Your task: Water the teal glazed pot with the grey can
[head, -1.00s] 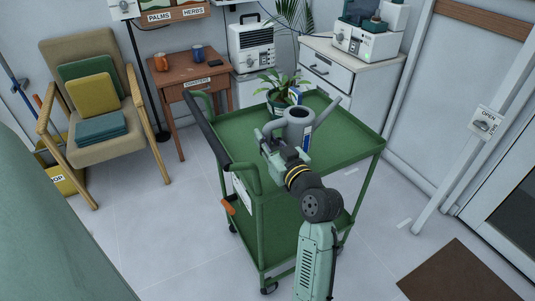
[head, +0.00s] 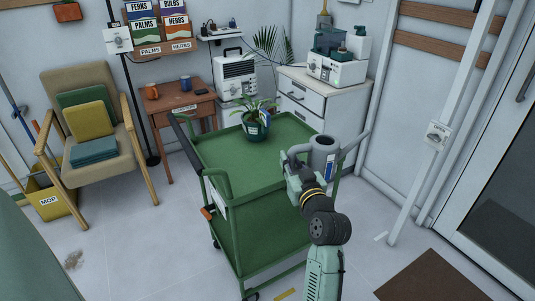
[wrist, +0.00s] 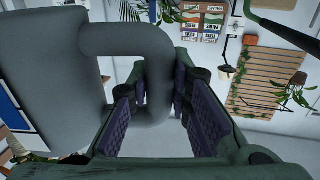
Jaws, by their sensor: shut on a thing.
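The grey can (head: 323,158) is held at its handle by my gripper (head: 296,168), near the right side of the green cart. It looks upright, with its spout reaching up to the right, away from the plant. In the wrist view the can (wrist: 50,75) fills the left, and its handle passes between the fingers of my gripper (wrist: 155,95). A teal pot (head: 254,132) with a leafy plant and a blue-and-white tag stands on the cart's top, left of and behind the can, apart from it. The can's inside is too small to judge.
The green cart (head: 225,165) has a raised rim and a handle at its left. Behind it stand a wooden side table (head: 180,110) with mugs and a white cabinet (head: 300,98). A chair (head: 85,110) is at left.

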